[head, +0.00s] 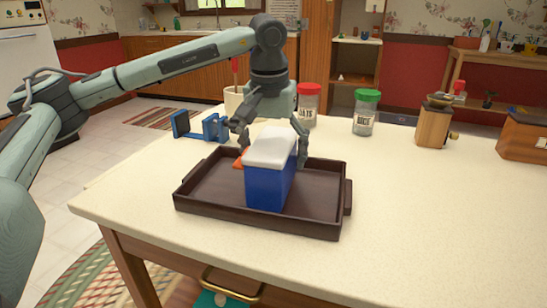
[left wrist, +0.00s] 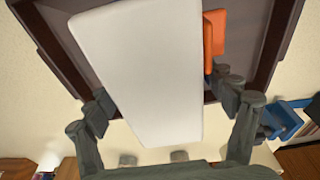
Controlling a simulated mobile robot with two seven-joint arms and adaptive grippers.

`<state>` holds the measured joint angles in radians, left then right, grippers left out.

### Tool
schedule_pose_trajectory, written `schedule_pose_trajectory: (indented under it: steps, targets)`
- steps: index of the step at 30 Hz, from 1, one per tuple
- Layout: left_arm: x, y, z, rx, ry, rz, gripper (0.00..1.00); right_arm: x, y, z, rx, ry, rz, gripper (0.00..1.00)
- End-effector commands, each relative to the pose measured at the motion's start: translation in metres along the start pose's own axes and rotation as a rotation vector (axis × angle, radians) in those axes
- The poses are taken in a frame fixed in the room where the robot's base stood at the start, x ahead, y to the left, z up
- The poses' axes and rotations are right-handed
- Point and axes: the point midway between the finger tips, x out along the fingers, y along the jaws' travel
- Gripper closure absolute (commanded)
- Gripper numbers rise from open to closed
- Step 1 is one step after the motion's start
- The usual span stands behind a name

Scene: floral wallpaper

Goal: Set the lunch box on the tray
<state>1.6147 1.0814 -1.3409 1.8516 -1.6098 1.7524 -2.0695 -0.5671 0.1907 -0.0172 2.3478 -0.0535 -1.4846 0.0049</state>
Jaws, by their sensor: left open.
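The lunch box (head: 268,175), blue with a white lid, stands upright inside the dark brown tray (head: 190,199) on the table. Its white lid (left wrist: 140,70) fills the middle of the left wrist view. My left gripper (head: 270,140) is over the lunch box from above, open, with a finger on either side of it. In the left wrist view the fingers (left wrist: 168,108) straddle the lid, and small gaps show beside it. My right gripper is not in view.
An orange item (head: 240,159) lies in the tray beside the lunch box. A blue object (head: 203,126) and jars with a red lid (head: 308,105) and a green lid (head: 365,112) stand behind the tray. A wooden grinder (head: 434,122) is farther right. The table's front right is clear.

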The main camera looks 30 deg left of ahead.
Motion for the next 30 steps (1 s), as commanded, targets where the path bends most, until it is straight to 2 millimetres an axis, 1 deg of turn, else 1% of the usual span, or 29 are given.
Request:
schedule_pose_trajectory:
  steps: [4, 9, 12, 15, 18, 21, 30]
  targets:
    - [-0.03, 0.001, -0.001, 0.001, 0.004, 0.003, 0.17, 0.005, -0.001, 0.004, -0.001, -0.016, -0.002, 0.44]
    - [-0.069, 0.001, -0.001, 0.001, 0.004, 0.003, 0.17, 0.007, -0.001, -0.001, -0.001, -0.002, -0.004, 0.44]
    - [-0.087, 0.001, -0.001, 0.002, 0.003, 0.002, 0.17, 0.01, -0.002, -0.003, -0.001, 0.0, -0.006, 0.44]
    - [-0.102, 0.001, -0.001, 0.002, 0.002, 0.002, 0.17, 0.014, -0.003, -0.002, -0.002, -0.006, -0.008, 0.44]
    - [-0.11, 0.001, 0.0, 0.002, 0.001, 0.001, 0.17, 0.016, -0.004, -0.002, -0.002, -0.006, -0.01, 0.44]
    - [-0.114, 0.001, 0.0, 0.002, 0.001, 0.001, 0.17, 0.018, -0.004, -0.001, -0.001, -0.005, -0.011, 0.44]
    - [-0.115, 0.001, 0.0, 0.001, 0.001, 0.001, 0.17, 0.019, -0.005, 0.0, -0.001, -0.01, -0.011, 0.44]
